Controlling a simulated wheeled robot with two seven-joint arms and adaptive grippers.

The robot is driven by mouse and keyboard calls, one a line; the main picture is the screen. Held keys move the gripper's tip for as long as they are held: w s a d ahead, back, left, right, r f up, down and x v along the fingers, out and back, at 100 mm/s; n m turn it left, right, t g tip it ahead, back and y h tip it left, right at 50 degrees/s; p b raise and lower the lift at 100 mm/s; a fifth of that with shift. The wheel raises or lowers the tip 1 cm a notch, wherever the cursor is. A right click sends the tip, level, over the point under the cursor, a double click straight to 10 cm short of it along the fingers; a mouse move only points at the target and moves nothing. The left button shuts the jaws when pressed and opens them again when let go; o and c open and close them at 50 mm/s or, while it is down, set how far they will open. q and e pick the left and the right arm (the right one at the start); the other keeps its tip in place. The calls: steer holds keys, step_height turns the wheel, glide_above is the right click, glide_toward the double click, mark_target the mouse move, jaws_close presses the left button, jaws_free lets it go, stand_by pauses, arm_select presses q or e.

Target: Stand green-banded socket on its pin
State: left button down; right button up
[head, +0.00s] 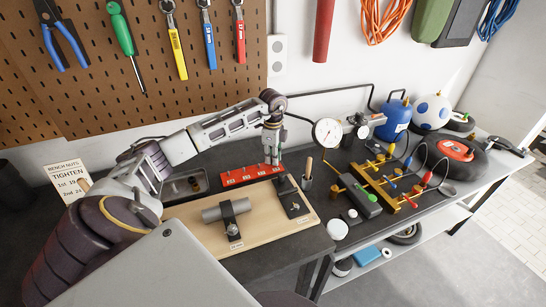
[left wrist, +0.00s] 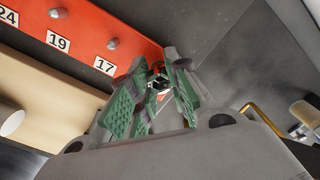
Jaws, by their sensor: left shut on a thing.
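My left gripper (head: 273,158) is over the right end of the red socket rail (head: 236,178). In the left wrist view its green-padded fingers (left wrist: 158,88) are closed around a small dark and pale thing, mostly hidden between them. It appears to be the socket, but its green band cannot be made out. The red rail (left wrist: 150,22) shows bare grey pins, one (left wrist: 112,44) near label 17 and another (left wrist: 57,13) near label 19. The fingertips are at the rail's end past 17; whether the socket touches a pin there is hidden. My right gripper is not in view.
A wooden board (head: 268,239) with a clamped grey cylinder (head: 224,211) lies in front of the rail. A metal tray (head: 185,186) is left of it. A cup with a wooden-handled tool (head: 307,182), a gauge (head: 327,132) and a brass manifold (head: 380,187) stand to the right.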

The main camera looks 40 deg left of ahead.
arm_select(q)
steer(key=shift+f, duration=0.25)
stand_by(0.6)
steer(key=c, duration=1.3)
jaws_free()
steer(key=shift+r, duration=0.1)
steer(key=shift+r, duration=5.9)
